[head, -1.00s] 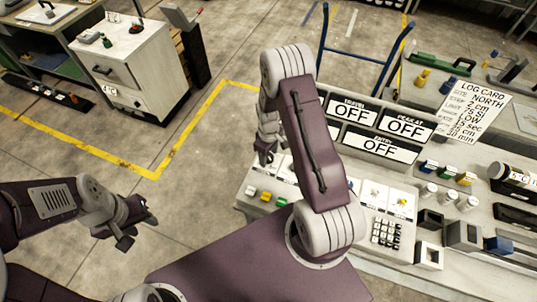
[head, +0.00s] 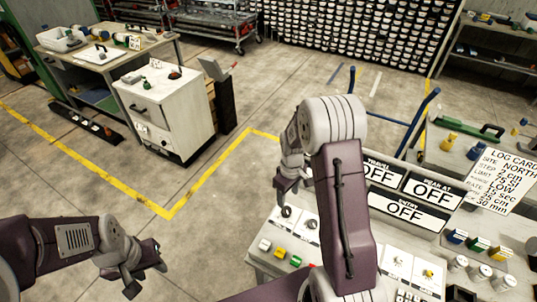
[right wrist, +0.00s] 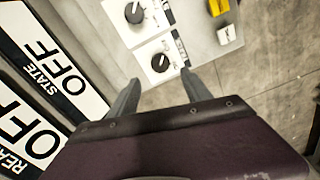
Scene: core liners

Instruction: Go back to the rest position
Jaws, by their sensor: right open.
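My left gripper (head: 146,276) hangs over bare floor at the lower left of the head view; whether its fingers are apart is too small to tell. My right gripper (head: 284,193) is beside the left end of the control console (head: 256,262) in the head view. In the right wrist view its two fingers (right wrist: 156,86) are apart with nothing between them, above the console's black knobs (right wrist: 160,62). The right arm hides part of the console and of the signs.
OFF signs (head: 404,211) and a log card (head: 497,180) stand along the console. Blue cart handles (head: 425,106) rise behind it. A white cabinet (head: 168,115) and a workbench (head: 85,60) stand at the left. Yellow-lined floor (head: 205,175) between is clear.

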